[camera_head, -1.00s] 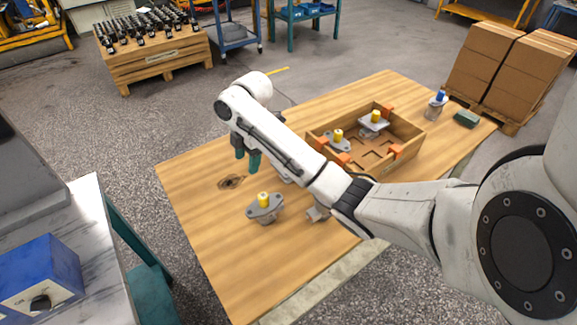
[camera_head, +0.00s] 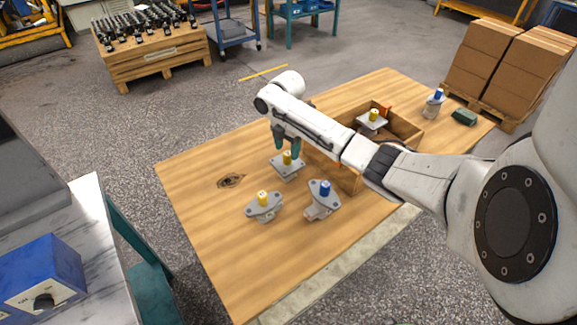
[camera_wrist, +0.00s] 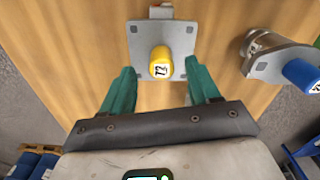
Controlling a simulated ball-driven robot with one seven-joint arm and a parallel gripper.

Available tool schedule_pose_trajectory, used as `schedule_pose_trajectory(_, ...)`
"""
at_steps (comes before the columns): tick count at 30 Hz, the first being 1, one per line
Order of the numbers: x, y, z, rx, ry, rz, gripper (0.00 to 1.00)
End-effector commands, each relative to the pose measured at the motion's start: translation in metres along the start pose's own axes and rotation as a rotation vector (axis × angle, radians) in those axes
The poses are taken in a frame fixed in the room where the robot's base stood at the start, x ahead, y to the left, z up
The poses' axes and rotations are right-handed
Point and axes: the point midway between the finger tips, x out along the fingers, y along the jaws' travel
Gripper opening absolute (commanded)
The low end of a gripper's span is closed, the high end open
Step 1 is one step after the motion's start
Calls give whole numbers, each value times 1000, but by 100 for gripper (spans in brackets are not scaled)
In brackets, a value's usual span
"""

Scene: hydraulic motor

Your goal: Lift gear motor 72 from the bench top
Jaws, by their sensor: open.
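Gear motor 72 (camera_head: 285,172) stands on the wooden bench top (camera_head: 215,235), with a square grey flange and a yellow cap. In the wrist view its cap (camera_wrist: 161,62) bears a label that looks like 72, upside down. My gripper (camera_head: 287,147) is open, with its teal fingers over the motor. In the wrist view the fingers (camera_wrist: 160,78) lie left and right of the cap, apart from it. The motor's lower body is mostly hidden under the flange.
A blue-capped motor (camera_head: 322,203) and a yellow-capped motor (camera_head: 264,208) stand close by. My arm partly covers a wooden crate (camera_head: 408,132) holding a yellow-capped motor (camera_head: 372,120). Another blue-capped motor (camera_head: 434,105) and a green block (camera_head: 465,117) are farther right.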

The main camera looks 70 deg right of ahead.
Motion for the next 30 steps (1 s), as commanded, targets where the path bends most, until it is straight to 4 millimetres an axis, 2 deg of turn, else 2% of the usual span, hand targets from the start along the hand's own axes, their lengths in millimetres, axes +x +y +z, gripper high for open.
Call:
schedule_pose_trajectory(6, 28, -2, 1, 1, 0, -2, 61)
schedule_pose_trajectory(15, 33, -2, 1, 0, 0, 0, 61)
schedule_pose_trajectory(30, 33, -2, 1, 0, 0, 0, 14)
